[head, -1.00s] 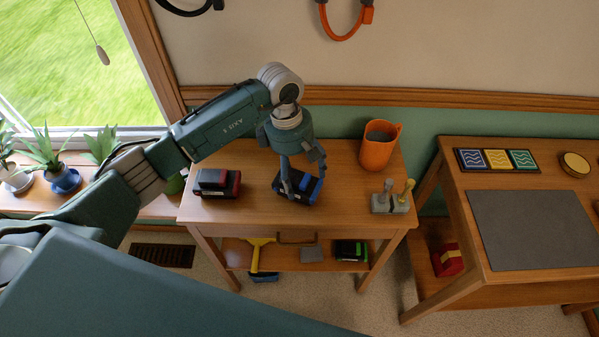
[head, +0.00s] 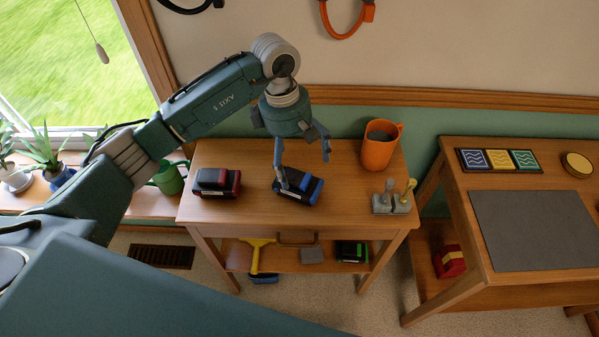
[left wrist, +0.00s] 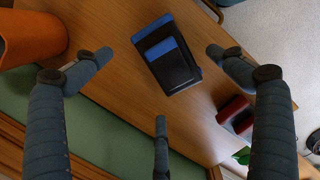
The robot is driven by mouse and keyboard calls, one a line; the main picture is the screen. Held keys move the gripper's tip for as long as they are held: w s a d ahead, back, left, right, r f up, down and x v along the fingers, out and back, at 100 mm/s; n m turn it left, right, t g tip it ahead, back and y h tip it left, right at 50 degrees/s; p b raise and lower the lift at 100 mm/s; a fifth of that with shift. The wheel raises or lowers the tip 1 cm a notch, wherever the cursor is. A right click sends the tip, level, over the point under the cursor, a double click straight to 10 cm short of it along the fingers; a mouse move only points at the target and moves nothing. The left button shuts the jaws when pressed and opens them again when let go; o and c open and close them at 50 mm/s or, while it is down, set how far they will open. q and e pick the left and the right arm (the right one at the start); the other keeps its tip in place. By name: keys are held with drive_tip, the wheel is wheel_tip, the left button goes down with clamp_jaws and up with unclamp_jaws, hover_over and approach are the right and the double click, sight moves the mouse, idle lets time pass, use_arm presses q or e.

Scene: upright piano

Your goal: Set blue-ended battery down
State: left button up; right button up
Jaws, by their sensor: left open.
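The blue-ended battery (head: 299,190), black with a blue end, rests on the top of the small wooden table (head: 240,165). It also shows in the left wrist view (left wrist: 176,68), lying on the wood between the spread fingers and apart from them. My left gripper (head: 303,165) is open and empty just above and behind the battery; one finger overlaps it in the head view. In the left wrist view the left gripper (left wrist: 160,75) has its fingers wide apart. My right gripper is not in view.
A red-ended battery (head: 217,183) sits to the left on the same table. An orange mug (head: 379,147) and a grey holder with small handles (head: 391,203) stand to the right. A green-marked black battery (head: 351,251) and a yellow tool (head: 257,252) lie on the lower shelf.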

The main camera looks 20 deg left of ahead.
use_arm(q)
wheel_tip(320, 180, up, 7)
drive_tip(key=a+b, duration=0.1)
drive_tip(key=shift+f, duration=0.1)
idle(1.4)
